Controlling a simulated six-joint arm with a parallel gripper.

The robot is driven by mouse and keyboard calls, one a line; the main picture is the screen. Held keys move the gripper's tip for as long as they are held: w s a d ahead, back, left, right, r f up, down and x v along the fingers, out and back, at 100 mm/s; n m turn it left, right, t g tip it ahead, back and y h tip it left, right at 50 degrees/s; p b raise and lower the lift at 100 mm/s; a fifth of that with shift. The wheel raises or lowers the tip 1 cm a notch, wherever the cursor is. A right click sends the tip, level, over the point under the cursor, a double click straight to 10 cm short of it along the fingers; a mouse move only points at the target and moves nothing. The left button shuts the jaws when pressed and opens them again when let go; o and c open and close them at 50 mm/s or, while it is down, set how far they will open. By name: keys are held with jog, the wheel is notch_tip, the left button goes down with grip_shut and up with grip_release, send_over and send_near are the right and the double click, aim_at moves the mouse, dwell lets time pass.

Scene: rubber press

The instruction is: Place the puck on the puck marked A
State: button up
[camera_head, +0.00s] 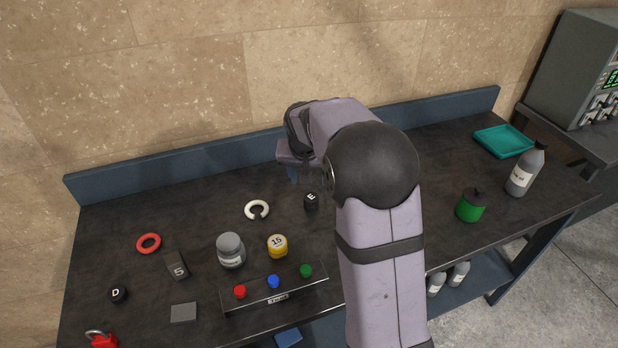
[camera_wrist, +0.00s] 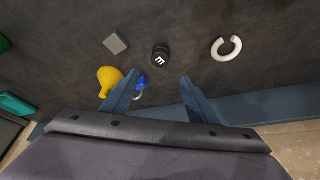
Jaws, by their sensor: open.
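A black puck marked E (camera_head: 311,201) stands on the dark table just left of my arm. It also shows in the wrist view (camera_wrist: 161,54), beyond my fingertips and apart from them. Another small black puck, marked D (camera_head: 118,294), is at the left of the table. No puck marked A shows in either view; my arm covers part of the table. My gripper (camera_wrist: 155,84) is open, with two blue fingers spread and no puck between them. In the head view only a bit of a blue finger (camera_head: 293,175) shows near the back edge.
A white open ring (camera_wrist: 226,53) lies near puck E. A yellow object (camera_wrist: 107,78) and a small blue item (camera_wrist: 141,82) lie by one finger. A blue ledge (camera_head: 180,164) runs behind.

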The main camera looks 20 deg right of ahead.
jog(key=s+a+f+n+g, duration=0.1)
jog(key=s+a+f, duration=0.1)
jog(key=s, duration=0.8)
jog(key=s+a+f+n+g+y, duration=0.1)
jog(key=s+a+f+n, duration=0.1)
jog(key=s, duration=0.7)
jog(key=s+a+f+n+g+y, duration=0.1)
jog(key=s+a, duration=0.3)
jog(key=s, duration=0.6)
jog(key=shift+s+a+f+n+g, duration=0.35)
jog(key=shift+f+n+g, duration=0.2)
jog(key=shift+n, duration=0.15)
